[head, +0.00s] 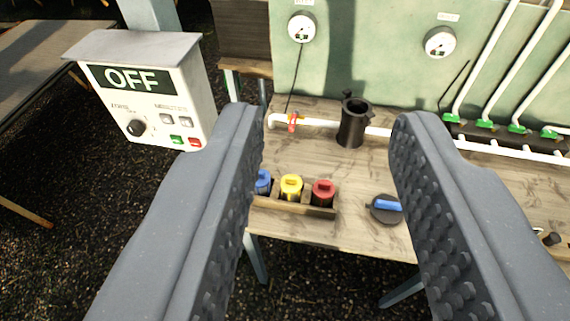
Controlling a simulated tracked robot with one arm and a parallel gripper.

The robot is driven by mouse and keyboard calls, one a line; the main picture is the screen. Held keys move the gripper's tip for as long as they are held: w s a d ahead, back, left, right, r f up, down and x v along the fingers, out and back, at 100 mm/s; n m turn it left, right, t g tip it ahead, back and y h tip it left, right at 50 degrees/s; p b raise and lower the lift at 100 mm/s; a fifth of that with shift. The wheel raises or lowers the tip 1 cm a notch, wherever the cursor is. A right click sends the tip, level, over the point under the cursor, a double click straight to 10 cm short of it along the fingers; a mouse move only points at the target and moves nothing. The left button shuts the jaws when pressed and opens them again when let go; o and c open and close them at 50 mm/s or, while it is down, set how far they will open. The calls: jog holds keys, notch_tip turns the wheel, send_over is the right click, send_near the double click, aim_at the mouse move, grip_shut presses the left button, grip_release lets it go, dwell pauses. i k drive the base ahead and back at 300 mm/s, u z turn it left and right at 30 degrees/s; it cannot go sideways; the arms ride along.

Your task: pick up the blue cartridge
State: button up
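The blue cartridge (263,182) stands upright at the left end of a small wooden rack (295,208) on the wooden bench. My gripper's left finger partly hides it. My gripper (322,125) is open and empty, with its two textured grey fingers spread wide. It is in front of the bench, apart from the cartridge, which shows at the inner edge of the left finger.
A yellow cartridge (291,187) and a red cartridge (323,193) stand beside the blue one. A black lid with a blue handle (388,208) lies to the right. A black cylinder housing (352,122) stands behind on white piping. A control box reading OFF (140,88) is at left.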

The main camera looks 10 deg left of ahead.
aim_at(262, 186)
jog(key=u, duration=0.05)
jog(key=i, duration=0.85)
jog(key=u, duration=0.3)
